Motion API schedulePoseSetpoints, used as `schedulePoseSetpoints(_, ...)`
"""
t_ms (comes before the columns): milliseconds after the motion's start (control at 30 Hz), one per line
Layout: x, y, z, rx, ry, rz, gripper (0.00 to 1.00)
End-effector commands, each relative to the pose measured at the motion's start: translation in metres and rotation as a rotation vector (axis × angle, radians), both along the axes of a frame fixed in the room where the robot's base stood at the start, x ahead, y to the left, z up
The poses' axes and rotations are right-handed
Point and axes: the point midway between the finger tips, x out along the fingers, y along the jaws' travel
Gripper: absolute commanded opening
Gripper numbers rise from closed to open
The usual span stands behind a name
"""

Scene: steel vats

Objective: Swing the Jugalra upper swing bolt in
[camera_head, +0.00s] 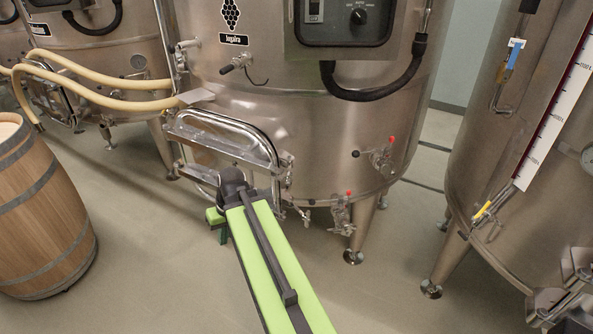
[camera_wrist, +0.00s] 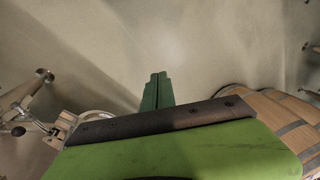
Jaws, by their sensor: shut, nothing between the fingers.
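The middle steel vat (camera_head: 330,130) carries a small name plate (camera_head: 233,39) below a grape emblem; its lettering is hard to read. Its lower front has a rectangular manway door (camera_head: 225,140) with a bright frame. Swing bolt hardware (camera_head: 287,160) shows at the door's right edge; I cannot tell whether the upper bolt is swung in or out. My gripper (camera_head: 223,238) is below and in front of the door, apart from it, pointing down. In the wrist view its green fingers (camera_wrist: 157,88) are together and empty over bare floor.
A wooden barrel (camera_head: 45,210) stands at left. Cream hoses (camera_head: 110,100) run between vats. Red-handled valves (camera_head: 382,155) and vat legs (camera_head: 362,230) stand right of the door. Another vat (camera_head: 530,120) is at right.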

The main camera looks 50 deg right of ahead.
Motion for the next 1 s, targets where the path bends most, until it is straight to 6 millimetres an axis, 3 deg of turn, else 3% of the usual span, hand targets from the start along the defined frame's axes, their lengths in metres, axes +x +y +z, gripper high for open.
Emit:
schedulePoseSetpoints(33, -0.006, -0.047, 0.032, 0.031, -0.047, -0.07, 0.0)
schedulePoseSetpoints(200, -0.046, -0.184, 0.09, 0.093, -0.235, -0.266, 0.0)
schedulePoseSetpoints(300, -0.079, -0.25, 0.118, 0.096, -0.335, -0.363, 0.0)
schedulePoseSetpoints(400, -0.109, -0.295, 0.137, 0.086, -0.409, -0.433, 0.0)
schedulePoseSetpoints(500, -0.128, -0.32, 0.147, 0.078, -0.452, -0.473, 0.0)
schedulePoseSetpoints(667, -0.135, -0.329, 0.149, 0.073, -0.469, -0.487, 0.0)
schedulePoseSetpoints(833, -0.127, -0.328, 0.135, 0.073, -0.467, -0.484, 0.0)
schedulePoseSetpoints(1000, -0.105, -0.326, 0.105, 0.074, -0.467, -0.483, 0.0)
